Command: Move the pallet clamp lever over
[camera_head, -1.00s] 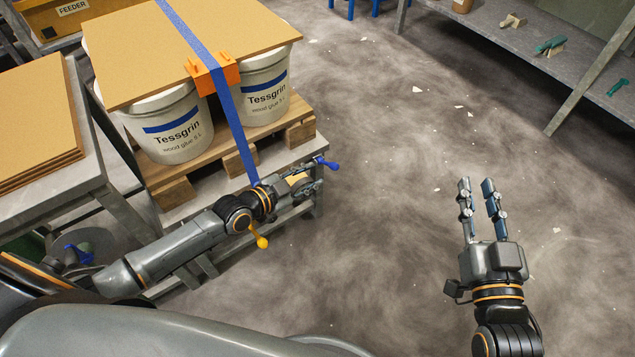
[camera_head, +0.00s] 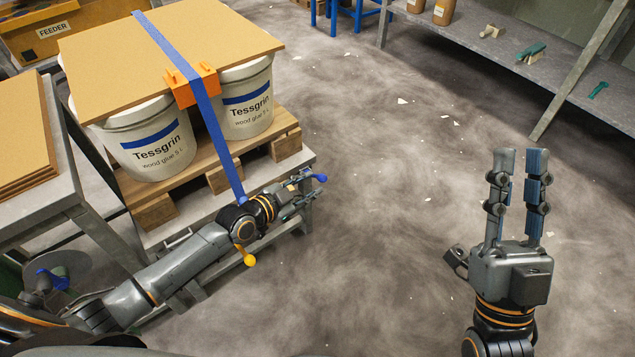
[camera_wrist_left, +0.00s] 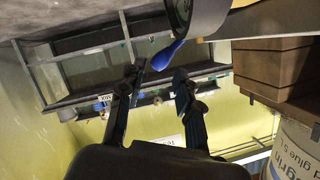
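A blue-handled lever (camera_head: 320,178) sticks out at the front right corner of the pallet stand. It also shows in the left wrist view (camera_wrist_left: 166,55), near and just beyond the fingertips. My left gripper (camera_head: 302,195) is open beside this lever, with no clear grip on it. A yellow-handled lever (camera_head: 249,258) hangs below my left forearm. I cannot tell from the frames which lever is the pallet clamp's. My right gripper (camera_head: 518,160) is open and empty, held over bare floor at the right.
White glue pails (camera_head: 158,150) stand on a wooden pallet (camera_head: 222,178) under a board (camera_head: 165,55) with a blue strap (camera_head: 215,130) and orange bracket (camera_head: 194,88). A side table with stacked boards (camera_head: 22,140) is left. A grey shelf (camera_head: 490,45) stands back right; floor between is open.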

